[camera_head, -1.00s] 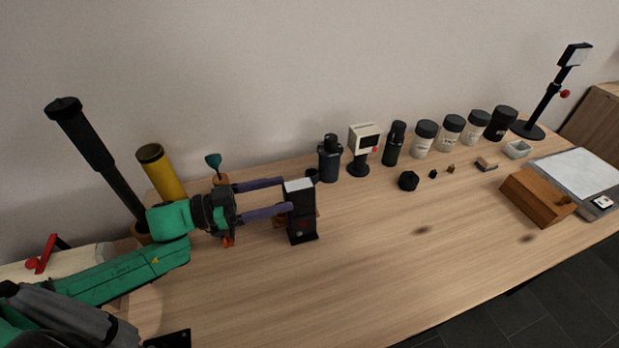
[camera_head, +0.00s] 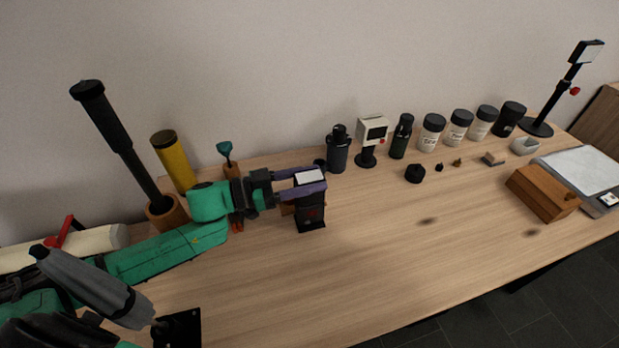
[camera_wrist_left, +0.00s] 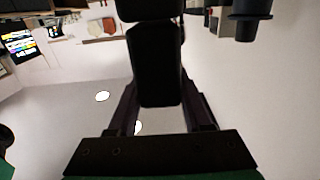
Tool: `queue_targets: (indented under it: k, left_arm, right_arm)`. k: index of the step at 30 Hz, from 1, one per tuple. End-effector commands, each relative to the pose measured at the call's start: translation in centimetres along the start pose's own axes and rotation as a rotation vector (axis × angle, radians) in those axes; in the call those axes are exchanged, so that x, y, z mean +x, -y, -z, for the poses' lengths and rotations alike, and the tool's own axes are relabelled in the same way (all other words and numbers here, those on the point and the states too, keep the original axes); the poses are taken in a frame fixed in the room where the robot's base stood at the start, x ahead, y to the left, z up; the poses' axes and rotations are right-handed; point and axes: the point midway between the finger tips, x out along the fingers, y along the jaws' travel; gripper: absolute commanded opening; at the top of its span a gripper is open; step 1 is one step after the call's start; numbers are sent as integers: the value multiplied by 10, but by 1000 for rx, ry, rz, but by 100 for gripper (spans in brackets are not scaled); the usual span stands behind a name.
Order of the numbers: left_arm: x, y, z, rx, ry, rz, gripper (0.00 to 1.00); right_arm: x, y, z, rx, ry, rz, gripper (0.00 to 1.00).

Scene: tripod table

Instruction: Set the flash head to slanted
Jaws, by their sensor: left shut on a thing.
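The flash is a black upright unit (camera_head: 311,217) with a red mark on its front, standing on the table. Its head (camera_head: 310,176) has a pale panel that faces upward; its exact tilt is hard to tell. My left gripper (camera_head: 313,183) is shut on the head, with one purple finger on each side. In the left wrist view the black head (camera_wrist_left: 158,75) sits between the dark fingers of my left gripper (camera_wrist_left: 160,104). My right gripper is not in view.
Jars, a wooden box (camera_head: 543,192) and a lamp stand (camera_head: 537,127) are farther right. A yellow tube (camera_head: 173,160) stands left.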

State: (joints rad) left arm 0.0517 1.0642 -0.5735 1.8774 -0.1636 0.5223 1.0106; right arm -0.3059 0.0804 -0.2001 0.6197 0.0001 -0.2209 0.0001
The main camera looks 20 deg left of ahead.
Motion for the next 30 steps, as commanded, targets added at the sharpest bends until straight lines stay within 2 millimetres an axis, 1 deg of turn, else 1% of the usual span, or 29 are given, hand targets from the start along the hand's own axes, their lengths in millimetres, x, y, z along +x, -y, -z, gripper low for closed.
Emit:
queue_targets:
  k: [5, 11, 20, 30]
  left_arm:
    - [0, -1, 0, 19, 1, 0, 0]
    - [0, -6, -1, 95, 2, -1, 0]
    - [0, -18, -2, 321, 1, 0, 0]
    - [0, -32, -9, 597, 2, 0, 0]
  right_arm:
    - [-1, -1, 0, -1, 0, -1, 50]
    - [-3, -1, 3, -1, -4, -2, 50]
    - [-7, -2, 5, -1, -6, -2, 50]
    - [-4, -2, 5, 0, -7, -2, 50]
